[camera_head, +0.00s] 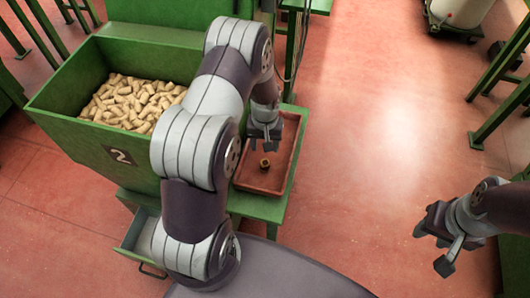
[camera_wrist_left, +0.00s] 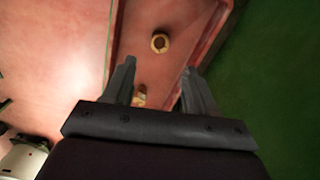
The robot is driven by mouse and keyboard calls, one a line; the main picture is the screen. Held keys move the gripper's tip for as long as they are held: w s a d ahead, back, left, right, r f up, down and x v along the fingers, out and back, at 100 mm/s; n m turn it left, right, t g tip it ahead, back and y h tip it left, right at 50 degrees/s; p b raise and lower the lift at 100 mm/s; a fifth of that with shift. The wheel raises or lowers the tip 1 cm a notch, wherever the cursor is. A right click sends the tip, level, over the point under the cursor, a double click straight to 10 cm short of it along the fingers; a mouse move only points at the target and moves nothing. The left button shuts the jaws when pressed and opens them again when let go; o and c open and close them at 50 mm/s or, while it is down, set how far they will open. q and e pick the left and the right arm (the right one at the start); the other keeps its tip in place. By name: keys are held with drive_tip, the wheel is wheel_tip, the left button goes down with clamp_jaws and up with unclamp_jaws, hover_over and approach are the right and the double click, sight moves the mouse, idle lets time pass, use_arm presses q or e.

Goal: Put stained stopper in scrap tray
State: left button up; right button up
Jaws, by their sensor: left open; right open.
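My left gripper (camera_head: 264,143) hangs open and empty above the reddish-brown scrap tray (camera_head: 276,180). One stopper (camera_head: 265,162) with a dark end stands in the tray, on the near side of the gripper; it also shows in the left wrist view (camera_wrist_left: 160,43), end up. A second stopper (camera_wrist_left: 139,97), pale with a brownish part, shows between the open fingers in the left wrist view, apart from them. In the head view it is hidden by my left gripper. My right gripper (camera_head: 436,243) is open and empty over the floor at the right.
A green bin (camera_head: 120,152) marked 2, full of cork stoppers (camera_head: 130,103), stands left of the tray. A small open drawer (camera_head: 139,238) is below it. The tray rests on a green ledge (camera_head: 262,208).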

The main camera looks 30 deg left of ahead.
use_arm(q)
drive_tip(key=s+d+r+m, duration=0.2)
drive_tip(key=s+d+r, duration=0.2)
drive_tip(key=s+r, duration=0.2)
drive_tip(key=s+d+r+m+t, duration=0.1)
drive_tip(key=s+d+r+m, duration=0.1)
drive_tip(key=s+d+r, duration=0.2)
drive_tip(key=s+r, duration=0.3)
drive_tip(key=r, duration=0.4)
drive_tip(key=shift+s+d+r+m, duration=0.2)
drive_tip(key=shift+s+d+m, duration=0.1)
drive_tip(key=shift+m, duration=0.1)
